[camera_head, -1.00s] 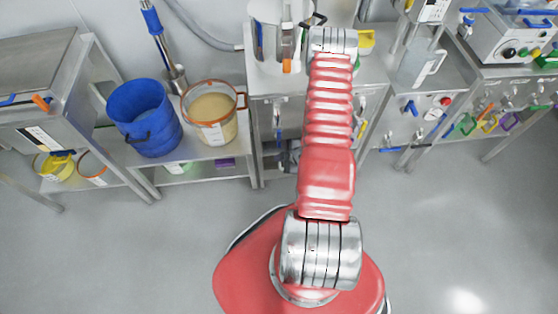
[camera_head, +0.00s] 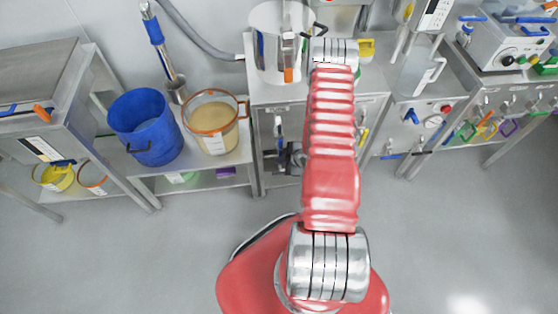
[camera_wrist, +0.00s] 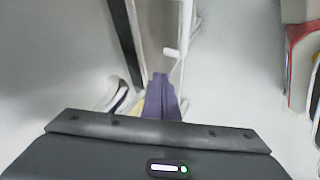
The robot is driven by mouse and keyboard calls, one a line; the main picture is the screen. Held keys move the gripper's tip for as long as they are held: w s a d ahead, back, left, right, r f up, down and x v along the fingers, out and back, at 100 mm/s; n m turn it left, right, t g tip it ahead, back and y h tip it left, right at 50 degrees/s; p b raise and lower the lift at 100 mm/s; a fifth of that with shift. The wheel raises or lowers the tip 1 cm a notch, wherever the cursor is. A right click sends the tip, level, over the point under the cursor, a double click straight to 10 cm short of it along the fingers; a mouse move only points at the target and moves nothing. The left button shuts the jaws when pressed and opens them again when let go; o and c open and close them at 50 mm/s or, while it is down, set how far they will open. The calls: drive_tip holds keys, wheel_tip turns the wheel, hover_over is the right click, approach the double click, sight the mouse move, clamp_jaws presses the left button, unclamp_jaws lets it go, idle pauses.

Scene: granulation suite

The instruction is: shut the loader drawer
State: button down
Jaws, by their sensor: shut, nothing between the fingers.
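My gripper (camera_wrist: 161,80) shows in the wrist view as dark purplish fingers held together, with nothing between them. In the head view my arm's end hides it. I cannot pick out the loader drawer for certain in the head view; my arm covers part of the middle bench (camera_head: 262,97).
A blue bucket (camera_head: 146,127) and an orange-rimmed tub of pale material (camera_head: 212,118) stand on a bench to the left. A steel vessel (camera_head: 268,62) stands on the middle bench. Instruments (camera_head: 510,45) fill the right benches. The grey floor (camera_head: 450,230) in front is clear.

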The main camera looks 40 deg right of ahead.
drive_tip(key=s+a+f+v, duration=0.1)
drive_tip(key=s+v, duration=0.1)
drive_tip(key=v, duration=0.9)
drive_tip(key=shift+a, duration=0.4)
drive_tip(key=c, duration=2.5)
unclamp_jaws()
drive_tip(key=shift+s+r, duration=0.1)
drive_tip(key=shift+c, duration=0.2)
